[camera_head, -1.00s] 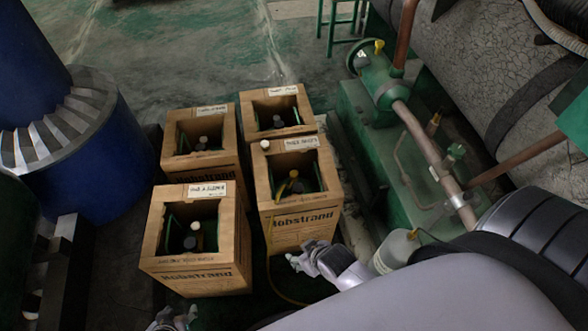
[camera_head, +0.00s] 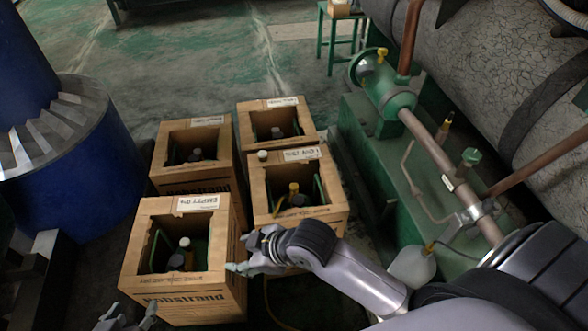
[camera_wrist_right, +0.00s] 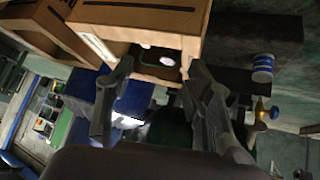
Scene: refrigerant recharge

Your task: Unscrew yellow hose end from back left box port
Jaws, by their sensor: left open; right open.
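Several open cardboard boxes stand in two rows. The back left box (camera_head: 160,163) holds a dark cylinder with a grey top (camera_head: 196,155); I see no yellow hose end there. A yellow fitting (camera_head: 294,188) stands upright inside the front right box (camera_head: 262,205), and a thin yellow hose (camera_head: 268,300) runs down by that box's front. My right gripper (camera_head: 243,255) is open and empty beside the front left box's right side; in the right wrist view its fingers (camera_wrist_right: 158,68) are apart before a box opening. My left gripper (camera_head: 126,316) is open at the bottom edge, partly cut off.
The front left box (camera_head: 130,215) and back right box (camera_head: 245,130) hold cylinders too. Green machinery with pipes (camera_head: 430,150) stands right, a blue column (camera_head: 75,170) left.

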